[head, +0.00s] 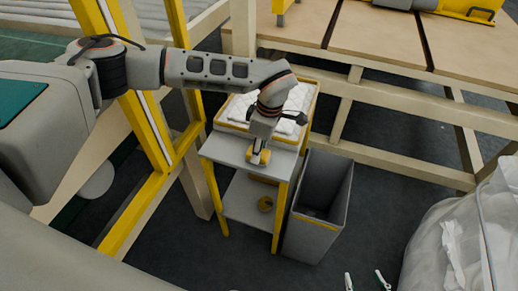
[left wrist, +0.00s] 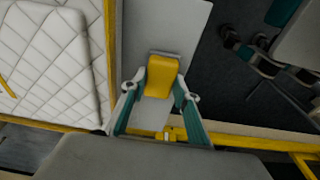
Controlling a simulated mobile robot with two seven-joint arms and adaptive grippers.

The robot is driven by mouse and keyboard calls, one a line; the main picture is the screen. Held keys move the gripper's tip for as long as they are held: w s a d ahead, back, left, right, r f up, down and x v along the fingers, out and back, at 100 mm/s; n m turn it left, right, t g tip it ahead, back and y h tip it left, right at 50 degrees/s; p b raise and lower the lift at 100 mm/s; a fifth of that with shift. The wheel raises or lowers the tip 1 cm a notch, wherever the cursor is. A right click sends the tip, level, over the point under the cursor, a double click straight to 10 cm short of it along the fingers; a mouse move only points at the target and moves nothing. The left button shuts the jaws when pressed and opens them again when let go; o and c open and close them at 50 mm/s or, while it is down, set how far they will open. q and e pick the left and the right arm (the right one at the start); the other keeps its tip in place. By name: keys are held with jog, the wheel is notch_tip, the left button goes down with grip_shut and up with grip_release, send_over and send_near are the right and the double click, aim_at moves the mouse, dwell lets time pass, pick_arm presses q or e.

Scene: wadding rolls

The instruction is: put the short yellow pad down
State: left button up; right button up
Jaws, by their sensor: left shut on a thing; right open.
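The short yellow pad (left wrist: 160,76) is between the teal fingers of my left gripper (left wrist: 158,92), which is shut on it. In the head view the left gripper (head: 258,148) points down over the grey top of a small stand (head: 226,149), and a bit of yellow shows at its fingertips. I cannot tell whether the pad touches the top. My right gripper (head: 366,281) is open, its fingertips apart at the bottom edge of the head view. It also shows at the upper right of the left wrist view (left wrist: 265,55).
A yellow-edged tray with white quilted wadding (head: 240,107) is behind the stand's top. A grey open bin (head: 318,205) stands right of the stand. A clear bag (head: 455,245) is at far right. Yellow posts (head: 145,130) rise left.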

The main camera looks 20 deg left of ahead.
pick_arm(q)
jog(key=o, duration=1.2)
jog(key=shift+f, duration=0.1)
